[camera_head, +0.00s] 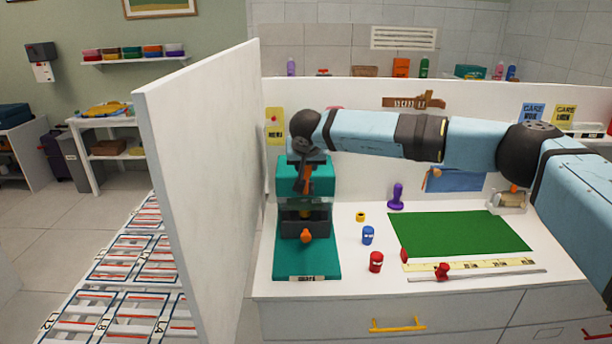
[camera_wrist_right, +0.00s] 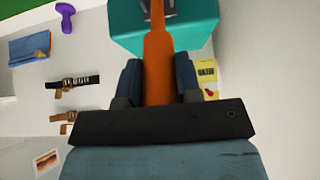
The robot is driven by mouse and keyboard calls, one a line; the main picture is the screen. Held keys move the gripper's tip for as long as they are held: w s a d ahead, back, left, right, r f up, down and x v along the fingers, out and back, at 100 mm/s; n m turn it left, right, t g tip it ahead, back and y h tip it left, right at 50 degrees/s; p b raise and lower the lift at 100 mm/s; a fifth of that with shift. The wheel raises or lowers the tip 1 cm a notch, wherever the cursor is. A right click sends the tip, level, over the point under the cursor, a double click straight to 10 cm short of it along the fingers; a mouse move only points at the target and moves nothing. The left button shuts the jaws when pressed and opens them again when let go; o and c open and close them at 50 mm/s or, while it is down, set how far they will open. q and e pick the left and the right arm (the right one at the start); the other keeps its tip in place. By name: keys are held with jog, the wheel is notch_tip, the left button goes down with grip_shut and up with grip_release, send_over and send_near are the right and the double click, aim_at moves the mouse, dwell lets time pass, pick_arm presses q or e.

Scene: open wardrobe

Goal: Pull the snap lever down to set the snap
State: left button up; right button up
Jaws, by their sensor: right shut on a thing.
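The snap press (camera_head: 322,262) is a teal machine with a flat base, standing at the left end of the white counter. Its orange lever (camera_wrist_right: 158,65) rises from the teal head in the right wrist view, and in the head view it shows partly behind my gripper. My right gripper (camera_head: 305,172) is at the top of the press, shut on the lever, with one dark finger on each side of it in the right wrist view. An orange knob (camera_head: 306,236) sits low on the press front. My left gripper is not in view.
A tall white partition (camera_head: 205,170) stands close to the left of the press. A green mat (camera_head: 460,232), blue jar (camera_head: 368,235), red jar (camera_head: 376,262), yellow ring (camera_head: 360,216), purple stamp (camera_head: 397,197) and ruler (camera_head: 480,265) lie to the right.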

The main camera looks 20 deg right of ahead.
jog(key=shift+s+a+f, duration=0.2)
jog(key=shift+s+f, duration=0.55)
jog(key=shift+s, duration=0.1)
jog(key=shift+s+a+f+b, duration=0.25)
jog(key=shift+s+f+b, duration=0.4)
jog(key=shift+s, duration=0.2)
jog(key=shift+s+a+f+b, duration=0.15)
jog(key=shift+s+f+b, duration=0.35)
jog(key=shift+s+f, duration=0.25)
